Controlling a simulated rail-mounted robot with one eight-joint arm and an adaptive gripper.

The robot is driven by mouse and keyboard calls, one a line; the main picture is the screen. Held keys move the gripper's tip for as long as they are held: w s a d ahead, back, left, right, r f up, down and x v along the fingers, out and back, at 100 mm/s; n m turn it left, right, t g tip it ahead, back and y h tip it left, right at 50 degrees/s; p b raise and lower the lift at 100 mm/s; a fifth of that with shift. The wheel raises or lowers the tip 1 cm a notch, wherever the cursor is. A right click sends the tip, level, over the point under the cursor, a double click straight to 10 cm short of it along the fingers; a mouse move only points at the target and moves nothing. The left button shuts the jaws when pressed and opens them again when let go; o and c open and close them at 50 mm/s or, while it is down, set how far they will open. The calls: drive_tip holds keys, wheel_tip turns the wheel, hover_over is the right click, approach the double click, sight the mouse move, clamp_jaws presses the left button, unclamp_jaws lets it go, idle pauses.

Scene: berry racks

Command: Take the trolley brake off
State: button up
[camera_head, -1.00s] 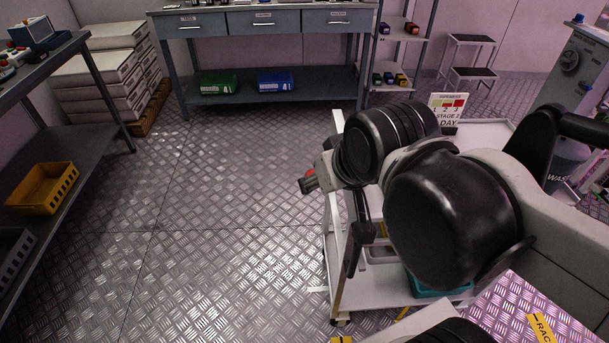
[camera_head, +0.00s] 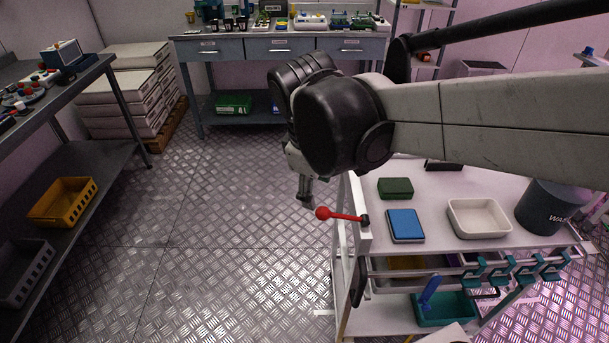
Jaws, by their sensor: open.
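The white trolley (camera_head: 457,221) stands right of centre with a flat top and a lower shelf. A lever with a red ball knob (camera_head: 322,213) sticks out to the left from a dark pivot on the trolley's left post; it looks like the brake lever and lies nearly level. My gripper (camera_head: 305,200) points down just left of the trolley, close above and left of the red knob. It is open, with nothing seen between its fingers. Whether it touches the knob cannot be told. My arm hides part of the trolley's far end.
On the trolley top are a green box (camera_head: 396,188), a blue pad (camera_head: 405,225), a white tray (camera_head: 479,217) and a dark waste bin (camera_head: 551,206). Teal clamps (camera_head: 512,271) line its near rail. A shelf with a yellow crate (camera_head: 63,202) stands left. The floor between is clear.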

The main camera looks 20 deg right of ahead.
sight(321, 208)
drive_tip(key=w+a+r+n+g+h+p, duration=0.2)
drive_tip(key=w+n+g+p, duration=0.1)
drive_tip(key=w+n+p, duration=0.15)
drive_tip(key=shift+n+h, duration=0.3)
drive_tip(key=shift+n, duration=0.25)
drive_tip(key=x, duration=0.4)
drive_tip(key=b+x, duration=0.1)
drive_tip(key=x, duration=0.9)
drive_tip(key=shift+s+a+b, duration=0.2)
drive_tip(key=shift+a+b, duration=0.05)
drive_tip(key=shift+b, duration=0.1)
clamp_jaws()
